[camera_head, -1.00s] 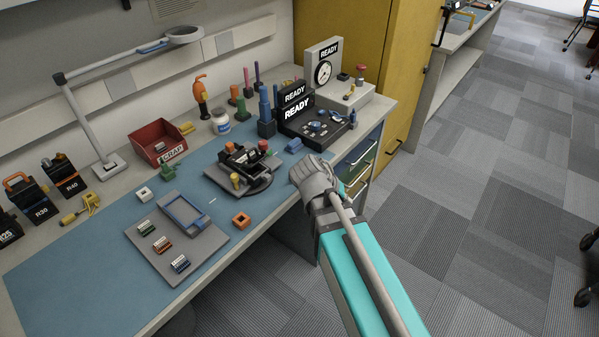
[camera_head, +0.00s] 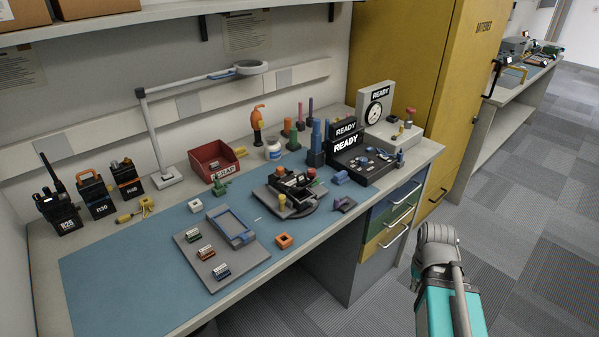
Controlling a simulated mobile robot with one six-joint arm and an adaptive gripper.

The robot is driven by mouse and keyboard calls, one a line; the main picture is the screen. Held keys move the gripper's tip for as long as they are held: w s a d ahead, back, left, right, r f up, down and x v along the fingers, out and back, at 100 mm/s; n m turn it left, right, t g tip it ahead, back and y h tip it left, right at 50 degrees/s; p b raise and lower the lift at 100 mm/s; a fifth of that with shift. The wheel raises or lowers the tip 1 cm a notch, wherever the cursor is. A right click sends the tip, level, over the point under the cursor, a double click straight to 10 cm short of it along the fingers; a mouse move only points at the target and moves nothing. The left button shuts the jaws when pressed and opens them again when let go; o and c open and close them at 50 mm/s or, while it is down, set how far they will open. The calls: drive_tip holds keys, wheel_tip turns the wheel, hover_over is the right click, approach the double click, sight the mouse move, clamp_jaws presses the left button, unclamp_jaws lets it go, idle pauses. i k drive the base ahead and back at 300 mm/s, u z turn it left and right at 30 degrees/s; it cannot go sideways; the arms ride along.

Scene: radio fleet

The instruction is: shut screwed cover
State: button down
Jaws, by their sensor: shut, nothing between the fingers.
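A dark fixture (camera_head: 292,190) with orange and yellow knobs stands on the blue bench mat, with a black part held in it. I cannot make out a screwed cover or its screws at this size. A small purple-grey piece (camera_head: 343,204) lies to its right by the bench's front edge. My teal arm, ending in a rounded grey joint, is at lower right, in front of the drawers and apart from the bench top. My gripper is not visible.
A red scrap bin (camera_head: 207,169), lamp (camera_head: 150,130), radios (camera_head: 58,207) and READY stations (camera_head: 352,160) line the back. Floor at right is clear.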

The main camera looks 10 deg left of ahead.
sight(290, 182)
drive_tip(key=z, duration=1.05)
drive_tip(key=i, duration=0.5)
drive_tip(key=u, duration=1.25)
